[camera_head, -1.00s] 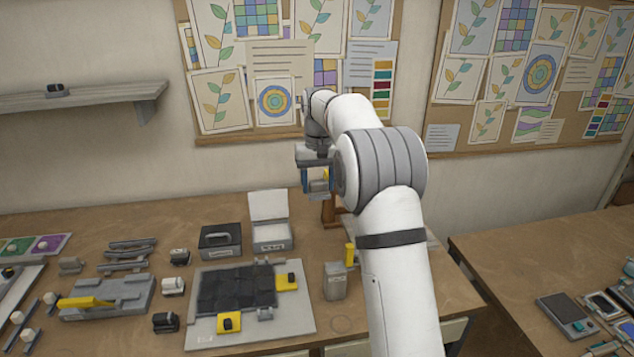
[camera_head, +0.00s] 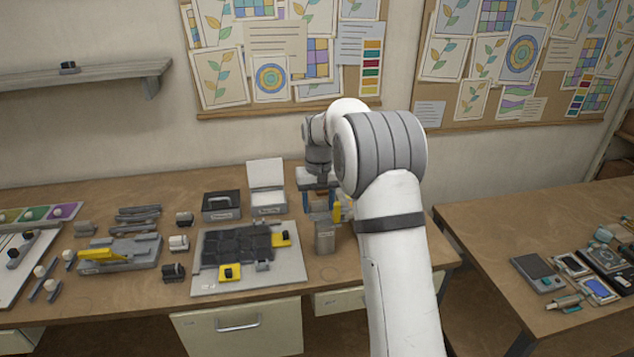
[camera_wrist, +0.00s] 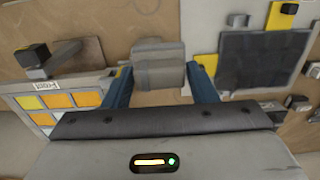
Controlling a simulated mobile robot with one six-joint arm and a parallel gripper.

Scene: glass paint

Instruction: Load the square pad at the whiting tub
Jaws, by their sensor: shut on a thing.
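My gripper (camera_head: 318,208) is shut on a grey block, which I take to be the square pad (camera_wrist: 158,70). The block sits between the two blue fingers in the wrist view, and its underside is hidden. In the head view the gripper hangs just behind and above a grey upright tub (camera_head: 325,237), which overlaps the held pad. I cannot tell whether they touch. An open box with a raised white lid (camera_head: 266,174) stands to the left of the gripper. The labels are too small to read, so I cannot tell which container holds whiting.
A grey board (camera_head: 290,270) with dark panes (camera_head: 235,242) and yellow clamps lies left of the tub. A yellow-topped piece (camera_head: 340,210) is close right of the gripper. The bench's front strip is mostly clear.

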